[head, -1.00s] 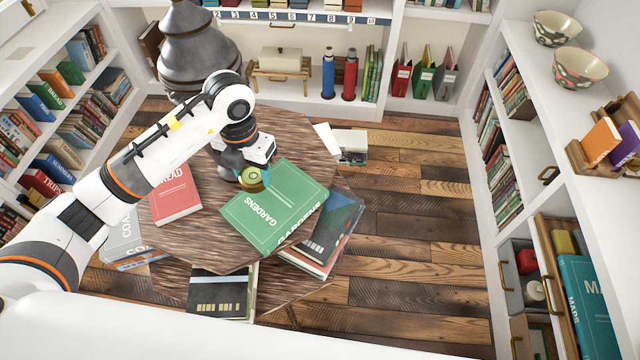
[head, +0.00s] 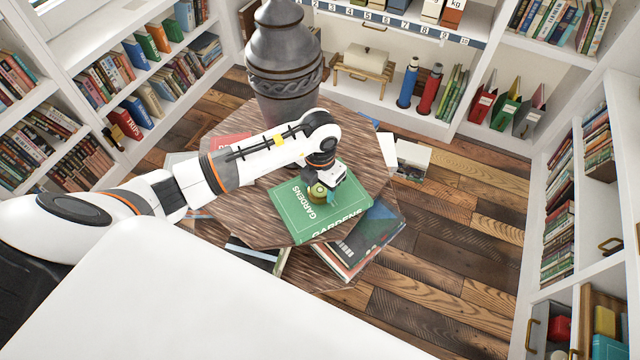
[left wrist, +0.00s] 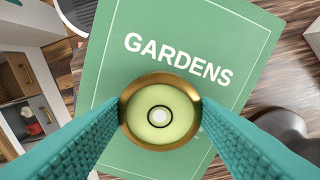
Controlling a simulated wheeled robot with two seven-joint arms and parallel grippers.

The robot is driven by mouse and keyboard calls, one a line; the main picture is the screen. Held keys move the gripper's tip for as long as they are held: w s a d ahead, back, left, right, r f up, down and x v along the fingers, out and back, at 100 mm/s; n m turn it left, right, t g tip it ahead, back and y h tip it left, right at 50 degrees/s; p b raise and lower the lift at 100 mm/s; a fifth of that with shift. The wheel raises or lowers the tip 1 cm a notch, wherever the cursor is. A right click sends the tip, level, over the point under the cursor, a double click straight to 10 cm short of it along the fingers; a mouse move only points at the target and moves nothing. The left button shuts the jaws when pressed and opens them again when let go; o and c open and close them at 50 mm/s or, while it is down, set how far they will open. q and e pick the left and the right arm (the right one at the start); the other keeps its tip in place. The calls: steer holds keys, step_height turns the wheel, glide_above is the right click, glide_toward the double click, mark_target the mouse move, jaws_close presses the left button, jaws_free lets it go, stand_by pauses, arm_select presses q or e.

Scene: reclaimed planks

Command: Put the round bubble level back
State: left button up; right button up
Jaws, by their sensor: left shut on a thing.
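The round bubble level (left wrist: 159,112) has a brass rim and a pale green face with a ringed bubble. In the left wrist view it sits between both teal fingers of my left gripper (left wrist: 160,118), which is shut on it. In the head view the level (head: 317,191) and my left gripper (head: 322,189) are over the green GARDENS book (head: 345,214) on the round wooden table (head: 262,216). I cannot tell whether the level touches the book. My right gripper is not in view.
A large grey metal urn (head: 284,65) stands at the back of the table. More books (head: 368,240) lie on a lower tier. Full bookshelves stand left and right. A drawer unit (head: 552,325) stands open at the lower right. Plank floor (head: 450,235) is bare right of the table.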

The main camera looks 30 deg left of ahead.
arm_select(q)
steer(key=shift+f, duration=0.3)
steer(key=shift+f, duration=0.1)
steer(key=o, duration=0.6)
steer(key=shift+f, duration=0.1)
steer(key=o, duration=0.5)
